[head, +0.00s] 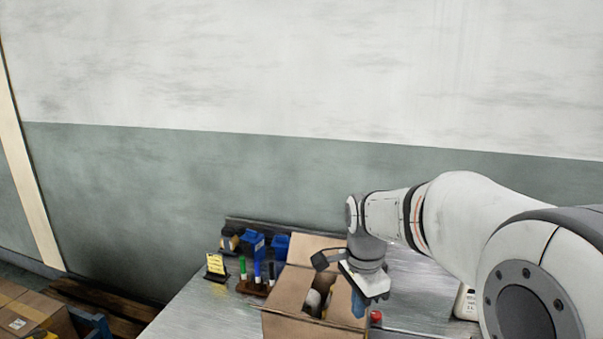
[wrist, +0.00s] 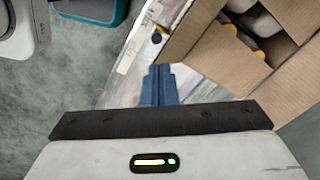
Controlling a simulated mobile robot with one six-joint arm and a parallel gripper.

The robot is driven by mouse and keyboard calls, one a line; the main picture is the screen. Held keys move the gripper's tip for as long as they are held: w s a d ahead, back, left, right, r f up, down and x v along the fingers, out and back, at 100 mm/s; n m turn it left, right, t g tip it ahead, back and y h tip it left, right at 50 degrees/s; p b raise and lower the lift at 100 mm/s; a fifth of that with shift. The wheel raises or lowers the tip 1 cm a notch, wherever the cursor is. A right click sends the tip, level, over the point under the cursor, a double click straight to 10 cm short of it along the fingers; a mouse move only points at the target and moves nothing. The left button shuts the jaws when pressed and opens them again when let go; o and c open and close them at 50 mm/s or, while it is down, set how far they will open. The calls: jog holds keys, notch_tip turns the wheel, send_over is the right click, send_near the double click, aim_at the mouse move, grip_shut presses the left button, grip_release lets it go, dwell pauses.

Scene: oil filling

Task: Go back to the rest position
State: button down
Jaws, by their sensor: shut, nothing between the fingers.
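My gripper (head: 358,305) hangs at the end of my arm, beside the right side of an open cardboard box (head: 290,289) on the metal table (head: 195,308). In the wrist view my gripper (wrist: 159,72) shows two blue fingers pressed together with nothing between them. The open cardboard box (wrist: 200,58) is at the upper right there, with white bottles (wrist: 228,30) inside, some with yellow parts. The fingers appear apart from the box.
Blue containers (head: 253,243), a rack of markers (head: 256,285) and a yellow note stand (head: 215,264) are on the table left of the box. A red-topped item (head: 376,317) is near my gripper. A wall stands behind the table. Cardboard boxes (head: 35,312) are at the lower left.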

jog(key=s+d+f+n+t+b, duration=0.1)
jog(key=s+d+f+n+b, duration=0.1)
jog(key=s+n, duration=0.5)
jog(key=s+d+f+n+t+b, duration=0.1)
jog(key=s+n+t+b, duration=0.1)
jog(key=s+n, duration=0.4)
jog(key=shift+s+d+f+n, duration=0.35)
jog(key=shift+s+d+n, duration=0.05)
jog(key=shift+s, duration=1.15)
jog(key=c, duration=2.2)
grip_release()
